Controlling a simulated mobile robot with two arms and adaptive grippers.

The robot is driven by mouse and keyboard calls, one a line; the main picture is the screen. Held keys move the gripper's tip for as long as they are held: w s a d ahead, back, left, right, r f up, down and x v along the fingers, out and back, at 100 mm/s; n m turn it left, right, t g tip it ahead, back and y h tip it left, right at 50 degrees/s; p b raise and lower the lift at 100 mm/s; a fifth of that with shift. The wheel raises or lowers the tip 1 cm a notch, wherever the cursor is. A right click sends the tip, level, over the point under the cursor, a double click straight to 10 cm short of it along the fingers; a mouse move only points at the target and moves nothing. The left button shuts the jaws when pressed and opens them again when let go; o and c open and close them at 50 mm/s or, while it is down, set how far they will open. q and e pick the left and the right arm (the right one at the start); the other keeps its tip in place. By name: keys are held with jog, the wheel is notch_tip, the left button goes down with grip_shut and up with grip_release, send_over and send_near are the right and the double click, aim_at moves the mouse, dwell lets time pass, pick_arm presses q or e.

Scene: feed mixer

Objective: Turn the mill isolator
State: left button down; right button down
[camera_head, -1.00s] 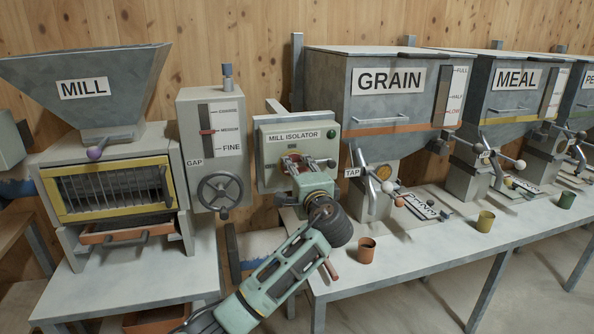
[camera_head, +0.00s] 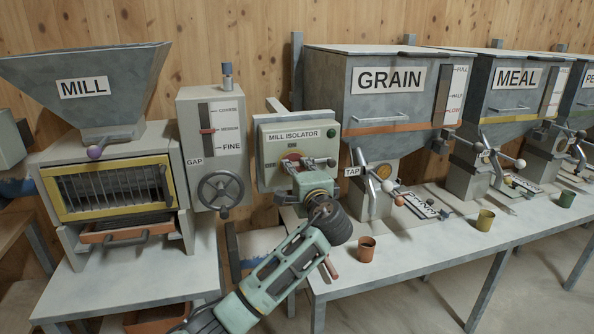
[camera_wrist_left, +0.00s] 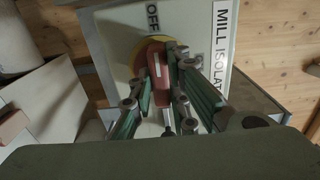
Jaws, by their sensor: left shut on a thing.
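The mill isolator (camera_head: 272,172) is a grey-green box on the wall between the mill and the grain hopper, with a white name label and a green button. My left gripper (camera_head: 312,163) is in front of its face and partly covers the switch. In the left wrist view, the fingers (camera_wrist_left: 161,82) are shut around a red handle (camera_wrist_left: 159,88) with a white line on it. A yellow disc (camera_wrist_left: 137,57) shows behind the handle. The OFF label (camera_wrist_left: 152,17) stands above it in that view; another label is partly hidden by a finger. My right gripper is out of view.
The mill (camera_head: 105,190) and its gap handwheel (camera_head: 220,190) stand to the left. The grain hopper (camera_head: 345,95) with its tap (camera_head: 383,172) is close on the right. An orange-brown cup (camera_head: 366,250) stands on the bench (camera_head: 400,258) near the arm.

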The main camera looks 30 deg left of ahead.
pick_arm(q)
jog(key=shift+r+m+p, duration=0.1)
jog(key=shift+m+p, duration=0.3)
jog(key=shift+p, duration=0.2)
jog(key=m+p, duration=1.3)
jog(key=p, duration=0.4)
jog(key=shift+m, duration=0.3)
jog(key=shift+m+p, duration=1.5)
jog(key=shift+m, duration=0.2)
jog(key=shift+f, duration=0.2)
jog(key=c, duration=1.7)
grip_release()
jog(key=shift+d, duration=0.1)
